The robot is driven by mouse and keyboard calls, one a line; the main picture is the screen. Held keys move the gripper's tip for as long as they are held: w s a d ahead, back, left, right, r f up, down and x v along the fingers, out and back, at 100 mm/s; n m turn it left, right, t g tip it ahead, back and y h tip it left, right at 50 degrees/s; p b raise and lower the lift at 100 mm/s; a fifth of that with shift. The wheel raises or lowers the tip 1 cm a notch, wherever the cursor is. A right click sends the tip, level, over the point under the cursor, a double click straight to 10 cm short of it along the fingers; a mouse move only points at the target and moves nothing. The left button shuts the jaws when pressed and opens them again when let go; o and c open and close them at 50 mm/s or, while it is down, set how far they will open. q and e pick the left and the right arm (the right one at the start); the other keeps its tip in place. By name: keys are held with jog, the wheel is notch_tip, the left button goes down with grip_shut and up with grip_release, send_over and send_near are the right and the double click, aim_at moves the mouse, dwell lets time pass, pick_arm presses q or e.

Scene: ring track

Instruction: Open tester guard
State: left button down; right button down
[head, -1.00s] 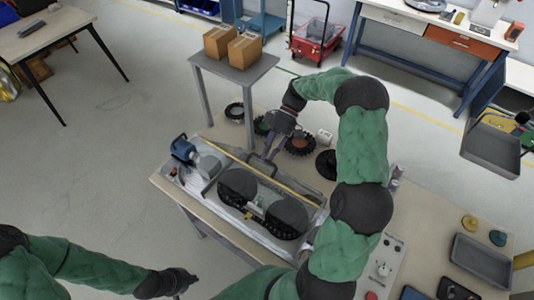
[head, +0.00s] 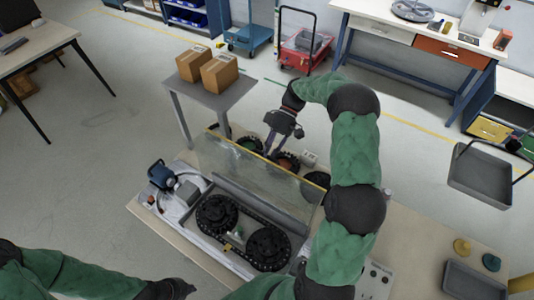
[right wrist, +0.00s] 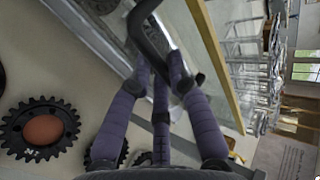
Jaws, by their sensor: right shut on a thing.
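The tester guard (head: 232,166) is a clear panel with a yellow edge, standing tilted up along the far side of the tester (head: 172,203). Below it the chain and two large black sprockets (head: 267,246) are uncovered. My right gripper (head: 270,149) is at the guard's upper edge. In the right wrist view its purple fingers (right wrist: 165,78) are shut on a dark curved handle bar (right wrist: 146,28) beside the guard's yellow edge (right wrist: 216,60). My left gripper (head: 178,289) is at the bottom edge, away from the tester; its fingers are too unclear to judge.
Loose toothed wheels (head: 288,161) lie on the table behind the guard; one with an orange centre (right wrist: 42,130) shows in the right wrist view. A small grey table (head: 222,93) with two cardboard boxes (head: 219,72) stands behind.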

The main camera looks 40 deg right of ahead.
jog(key=shift+s+a+f, duration=0.1)
jog(key=shift+s+f, duration=0.1)
jog(key=shift+f, duration=0.45)
jog(key=c, duration=1.2)
grip_release()
jog(key=shift+o, duration=0.2)
jog(key=shift+w+r, duration=0.2)
jog(key=shift+r, duration=0.05)
jog(key=v, duration=1.2)
jog(key=shift+f, duration=0.15)
jog(key=shift+w, duration=0.1)
